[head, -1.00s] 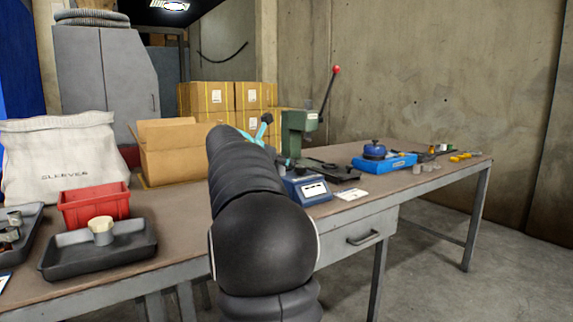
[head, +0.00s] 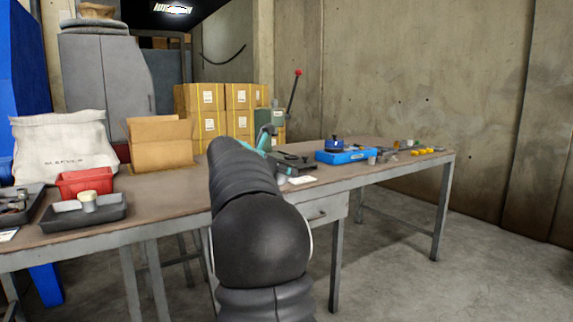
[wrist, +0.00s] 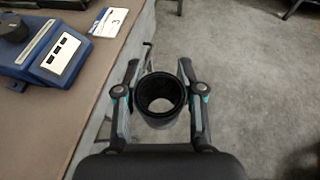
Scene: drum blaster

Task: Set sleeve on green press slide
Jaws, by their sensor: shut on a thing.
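In the wrist view my gripper (wrist: 160,92) is shut on a dark, hollow, round sleeve (wrist: 160,118). Its open end faces the camera, and a finger presses on each side. The sleeve is over the floor, just off the table's front edge. In the head view my arm hides the sleeve, and only a teal part of my gripper shows. The green press (head: 270,117) stands on the table behind my arm, with a red-knobbed lever raised. Its slide is hidden by my arm and cannot be made out.
A blue scale (wrist: 48,55) and a white card (wrist: 108,22) lie near the table edge. Left are a red bin (head: 84,182), a black tray (head: 70,222) and an open carton (head: 160,152). The floor in front is clear.

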